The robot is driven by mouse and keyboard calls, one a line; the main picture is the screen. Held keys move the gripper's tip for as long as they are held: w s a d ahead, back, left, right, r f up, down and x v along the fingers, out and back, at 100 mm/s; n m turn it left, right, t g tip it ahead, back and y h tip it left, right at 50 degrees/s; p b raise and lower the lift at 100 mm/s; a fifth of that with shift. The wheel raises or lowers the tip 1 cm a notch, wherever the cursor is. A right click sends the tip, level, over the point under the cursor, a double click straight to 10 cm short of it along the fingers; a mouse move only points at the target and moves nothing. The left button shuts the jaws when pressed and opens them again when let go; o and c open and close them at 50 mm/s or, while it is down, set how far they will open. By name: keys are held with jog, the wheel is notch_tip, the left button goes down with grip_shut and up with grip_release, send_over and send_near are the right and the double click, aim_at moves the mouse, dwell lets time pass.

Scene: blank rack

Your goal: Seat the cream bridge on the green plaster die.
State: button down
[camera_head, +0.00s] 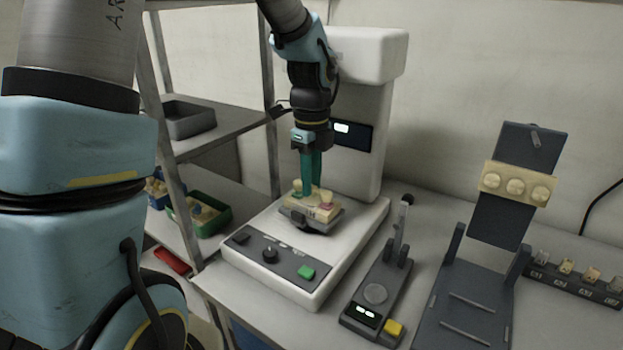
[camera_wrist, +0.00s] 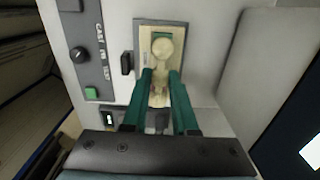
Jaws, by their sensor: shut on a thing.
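My gripper (camera_head: 311,188) points down over the white machine, its green fingers shut on a small cream piece that looks like the bridge (camera_wrist: 158,93). In the wrist view the fingertips (camera_wrist: 161,73) flank this piece. Below is a tan plaster block (camera_head: 314,212) on a dark holder; the block also shows in the wrist view (camera_wrist: 180,48). A rounded cream top (camera_wrist: 163,47) lies just beyond the fingertips, with a little green (camera_wrist: 161,35) at its edge, perhaps the green die. I cannot tell whether the bridge touches the die; the fingers hide much of it.
The white machine (camera_head: 355,235) has a column close behind my gripper and a front panel with a green button (camera_head: 306,272). A small device with a yellow button (camera_head: 394,327) and a dark stand (camera_head: 470,310) are to the right. A shelf rack (camera_head: 225,128) stands left.

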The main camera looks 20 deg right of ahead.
jog(key=shift+f, duration=0.55)
jog(key=c, duration=0.6)
grip_release()
jog(key=shift+r, duration=0.1)
notch_tip(320, 180, up, 11)
jog(key=shift+f+b, duration=0.2)
jog(key=shift+b, duration=0.45)
jog(key=shift+s, duration=0.1)
